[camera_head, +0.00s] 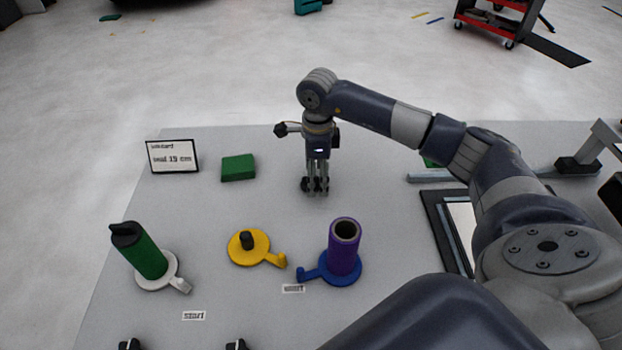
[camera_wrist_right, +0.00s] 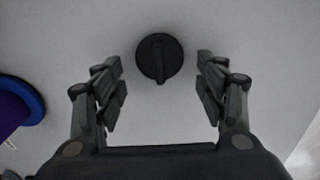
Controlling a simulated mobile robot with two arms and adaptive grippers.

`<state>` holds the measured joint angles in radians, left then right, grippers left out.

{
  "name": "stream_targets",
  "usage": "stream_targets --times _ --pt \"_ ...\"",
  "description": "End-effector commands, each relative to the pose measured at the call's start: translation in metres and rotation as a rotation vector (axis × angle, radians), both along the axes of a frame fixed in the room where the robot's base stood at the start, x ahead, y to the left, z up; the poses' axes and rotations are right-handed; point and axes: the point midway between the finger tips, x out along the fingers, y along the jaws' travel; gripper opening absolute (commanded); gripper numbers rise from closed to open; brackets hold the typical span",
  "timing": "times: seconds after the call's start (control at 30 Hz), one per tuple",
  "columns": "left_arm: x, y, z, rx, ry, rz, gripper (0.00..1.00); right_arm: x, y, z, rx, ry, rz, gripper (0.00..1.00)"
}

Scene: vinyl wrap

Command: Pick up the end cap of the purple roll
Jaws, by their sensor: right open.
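The purple roll (camera_head: 343,249) stands upright on a blue holder (camera_head: 329,272), and its top end is open. The roll's edge also shows at the left of the right wrist view (camera_wrist_right: 12,112). A round black end cap (camera_wrist_right: 158,59) with a raised bar grip lies on the grey table. My right gripper (camera_head: 315,187) points straight down behind the roll, near the table top. In the right wrist view its fingers (camera_wrist_right: 160,88) are open and apart, with the cap between and slightly beyond them, not gripped. In the head view the cap is largely hidden by the fingers. My left gripper is not in view.
A green roll (camera_head: 142,254) with a black cap leans on a white holder at the left. A yellow holder (camera_head: 250,246), a green block (camera_head: 238,167) and a sign (camera_head: 172,156) stand nearby. Two cut-off black items sit at the bottom edge. A dark-framed panel (camera_head: 440,235) lies right.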

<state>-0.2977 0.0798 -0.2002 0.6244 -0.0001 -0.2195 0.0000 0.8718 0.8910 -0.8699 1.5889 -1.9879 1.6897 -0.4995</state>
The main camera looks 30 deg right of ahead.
Motion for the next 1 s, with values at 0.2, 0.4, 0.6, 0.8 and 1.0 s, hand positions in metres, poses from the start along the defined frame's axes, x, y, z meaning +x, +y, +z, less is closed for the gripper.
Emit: stream_targets --times 0.2,0.4,0.6,0.8,1.0 --pt "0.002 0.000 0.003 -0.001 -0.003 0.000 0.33 0.000 0.000 -0.012 -0.001 -0.001 0.000 0.66" --pt "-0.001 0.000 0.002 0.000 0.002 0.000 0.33 0.000 0.000 -0.012 -0.001 -0.001 0.000 0.52" --pt "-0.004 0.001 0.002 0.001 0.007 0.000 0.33 0.000 0.000 -0.012 0.000 0.000 0.000 0.33" --pt "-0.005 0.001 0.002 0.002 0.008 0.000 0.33 0.000 0.000 -0.011 -0.001 -0.001 0.000 0.33" --pt "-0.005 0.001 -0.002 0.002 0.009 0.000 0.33 0.001 0.000 0.000 0.000 -0.004 0.000 0.33"
